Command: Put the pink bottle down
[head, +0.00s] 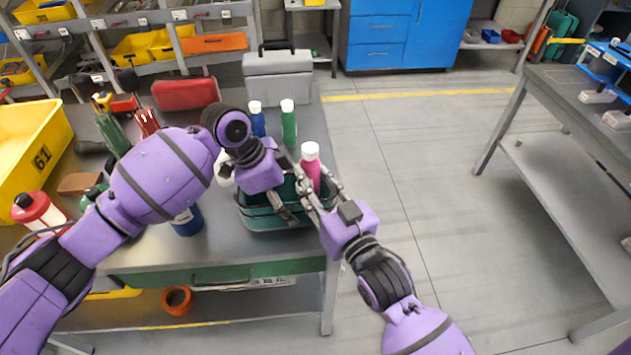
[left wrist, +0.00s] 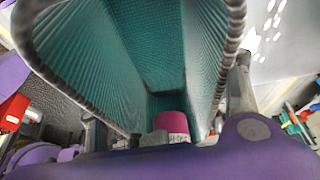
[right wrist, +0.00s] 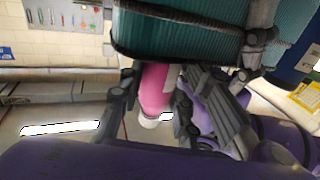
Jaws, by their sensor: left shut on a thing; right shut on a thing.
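The pink bottle (head: 311,166) with a white cap stands about upright at the right end of the teal basket (head: 262,223). My right gripper (head: 318,194) is shut on the bottle; the right wrist view shows the pink body (right wrist: 153,88) between its fingers, beside the basket rim (right wrist: 150,50). The bottle's lower end is hidden in the head view. In the left wrist view a pink part (left wrist: 170,122) shows at the basket's inner end (left wrist: 165,85). My left gripper (head: 284,208) is shut on the basket at its near side. Its fingertips are partly hidden.
A blue bottle (head: 258,120) and a green bottle (head: 289,127) stand behind the basket. A grey toolbox (head: 278,88) is at the back. A yellow bin (head: 30,150) and other items crowd the left. The floor right of the table is clear.

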